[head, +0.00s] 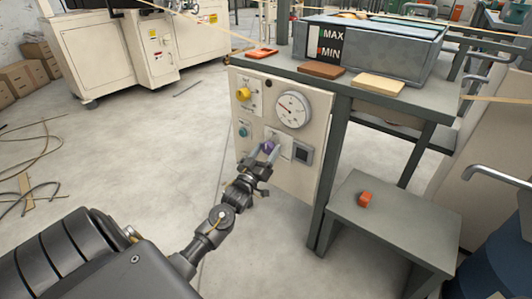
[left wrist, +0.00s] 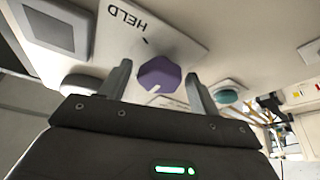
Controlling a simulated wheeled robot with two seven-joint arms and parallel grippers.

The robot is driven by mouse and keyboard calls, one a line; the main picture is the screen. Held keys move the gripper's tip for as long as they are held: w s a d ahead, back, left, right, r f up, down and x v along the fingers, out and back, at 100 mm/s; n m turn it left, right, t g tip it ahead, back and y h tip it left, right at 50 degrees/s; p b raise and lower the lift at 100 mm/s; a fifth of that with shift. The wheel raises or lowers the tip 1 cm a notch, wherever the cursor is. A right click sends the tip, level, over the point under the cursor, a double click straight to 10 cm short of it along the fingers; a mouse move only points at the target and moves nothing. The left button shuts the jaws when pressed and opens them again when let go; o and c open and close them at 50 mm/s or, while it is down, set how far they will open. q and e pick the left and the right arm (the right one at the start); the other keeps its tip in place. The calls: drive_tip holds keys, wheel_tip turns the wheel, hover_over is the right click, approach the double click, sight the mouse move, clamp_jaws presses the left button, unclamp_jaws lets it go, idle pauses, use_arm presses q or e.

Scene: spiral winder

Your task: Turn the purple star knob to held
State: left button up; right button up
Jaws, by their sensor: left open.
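The purple star knob (head: 268,146) sits on the cream control panel (head: 309,178) of the bench. In the left wrist view the knob (left wrist: 159,75) shows a white pointer mark near its lower edge. Its plate carries the word HELD (left wrist: 128,17) and a small dark mark, both on the side away from that pointer. My left gripper (head: 262,152) is at the panel with its fingers open. In the left wrist view the open fingers (left wrist: 158,85) stand on either side of the knob, with gaps showing. My right gripper is not in view.
A yellow knob (head: 243,94), a teal button (head: 243,130), a round gauge (head: 292,110) and a grey square fitting (head: 303,152) surround the knob. Open floor lies left of the panel.

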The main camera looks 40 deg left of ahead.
use_arm(q)
drive_tip(key=c, duration=1)
drive_tip(key=shift+o, duration=0.2)
